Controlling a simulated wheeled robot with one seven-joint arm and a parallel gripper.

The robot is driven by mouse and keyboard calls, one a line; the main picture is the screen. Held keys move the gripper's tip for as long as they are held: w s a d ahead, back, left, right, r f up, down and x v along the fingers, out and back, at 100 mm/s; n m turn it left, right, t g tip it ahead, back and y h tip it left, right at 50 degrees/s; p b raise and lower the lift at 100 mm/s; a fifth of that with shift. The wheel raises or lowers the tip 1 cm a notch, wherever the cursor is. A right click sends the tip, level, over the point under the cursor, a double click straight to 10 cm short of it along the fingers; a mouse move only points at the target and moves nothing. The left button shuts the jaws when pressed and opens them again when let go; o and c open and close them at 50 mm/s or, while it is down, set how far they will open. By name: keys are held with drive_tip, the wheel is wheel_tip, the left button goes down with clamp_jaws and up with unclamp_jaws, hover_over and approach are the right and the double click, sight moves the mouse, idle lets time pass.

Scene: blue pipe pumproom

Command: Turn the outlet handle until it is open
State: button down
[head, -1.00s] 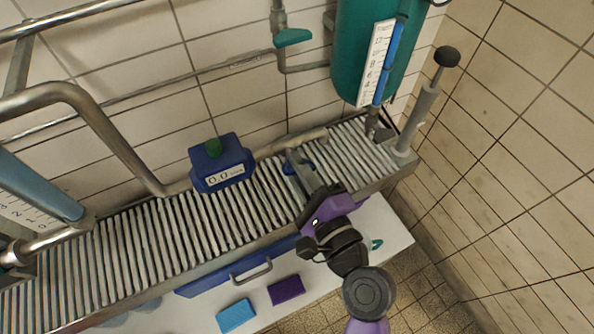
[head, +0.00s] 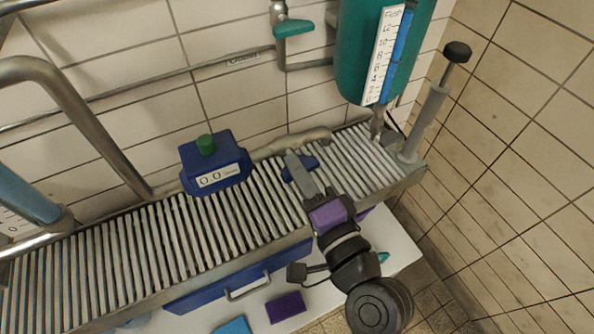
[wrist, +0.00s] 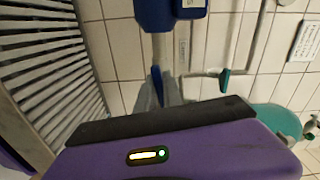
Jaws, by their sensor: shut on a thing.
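A small blue handle (head: 311,163) sits at the pipe along the back edge of the slatted grating. My gripper (head: 297,165) reaches over the grating from the front right and is shut on this blue handle, with grey fingers covering its middle. In the wrist view the blue handle (wrist: 156,82) shows as a narrow strip between the fingers (wrist: 158,95). A teal handle (head: 293,28) sits on the wall pipe above, apart from my gripper; it also shows in the wrist view (wrist: 224,80). The small pipe label (head: 243,58) is too blurred to read surely.
A blue meter (head: 215,165) with a green knob and a 0.0 display stands left of my gripper. A teal tank (head: 355,60) with a scale and a grey post with a black knob (head: 457,52) stand to the right. A blue drawer (head: 240,280) is below the grating.

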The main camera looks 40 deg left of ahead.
drive_tip(key=shift+f, duration=0.1)
idle(0.3)
drive_tip(key=c, duration=1.5)
unclamp_jaws()
drive_tip(key=shift+b+v, duration=0.5)
drive_tip(key=shift+v, duration=3.4)
